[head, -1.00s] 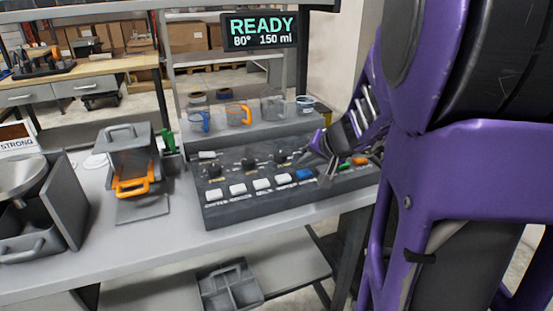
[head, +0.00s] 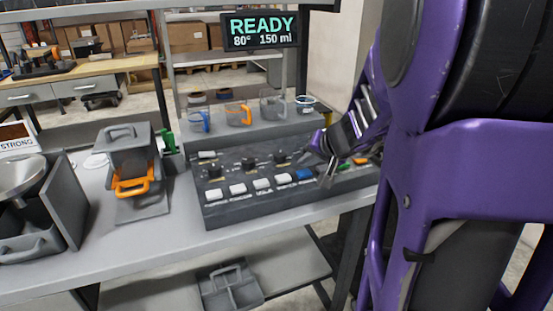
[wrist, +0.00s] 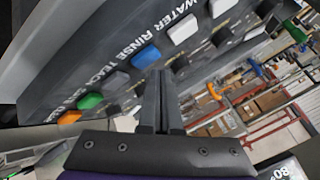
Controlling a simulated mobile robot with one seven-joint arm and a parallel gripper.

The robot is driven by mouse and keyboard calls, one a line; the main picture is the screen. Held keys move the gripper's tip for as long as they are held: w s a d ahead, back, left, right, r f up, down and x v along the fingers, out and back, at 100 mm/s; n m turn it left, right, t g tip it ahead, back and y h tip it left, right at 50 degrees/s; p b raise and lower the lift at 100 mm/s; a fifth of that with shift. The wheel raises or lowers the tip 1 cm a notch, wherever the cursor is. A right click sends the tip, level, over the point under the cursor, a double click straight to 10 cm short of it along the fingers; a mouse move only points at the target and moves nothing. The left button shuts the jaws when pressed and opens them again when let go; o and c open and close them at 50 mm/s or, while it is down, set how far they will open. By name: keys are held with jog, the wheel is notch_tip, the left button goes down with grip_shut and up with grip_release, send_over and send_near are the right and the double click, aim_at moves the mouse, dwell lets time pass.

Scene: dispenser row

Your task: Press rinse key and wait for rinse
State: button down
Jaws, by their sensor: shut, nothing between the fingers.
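The dark sloped console (head: 225,215) stands on the grey bench with a row of keys along its front. The blue key (head: 304,174) sits right of several white keys; in the wrist view this blue key (wrist: 146,56) lies beside the label RINSE. My gripper (head: 328,178) is shut and empty, just right of the blue key in the head view. In the wrist view its fingertips (wrist: 160,73) point at the console close to the blue key; I cannot tell whether they touch it. The display (head: 262,31) reads READY, 80°, 150 ml.
A green key (head: 343,168) and an orange key (head: 360,161) lie right of my gripper. Dark knobs (head: 248,164) stand behind the white keys. Cups, including an orange-handled one (head: 238,114), stand on the shelf behind. A grey box with an orange handle (head: 131,186) is left.

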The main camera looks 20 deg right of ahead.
aim_at(306, 175)
jog(key=shift+f, duration=0.4)
jog(key=shift+f, duration=0.45)
dwell(0.7)
jog(key=shift+r, duration=0.1)
jog(key=shift+r+p, duration=0.45)
jog(key=shift+r, duration=0.35)
jog(key=shift+r+p, duration=1.9)
jog(key=shift+r, duration=0.65)
jog(key=shift+f, duration=0.1)
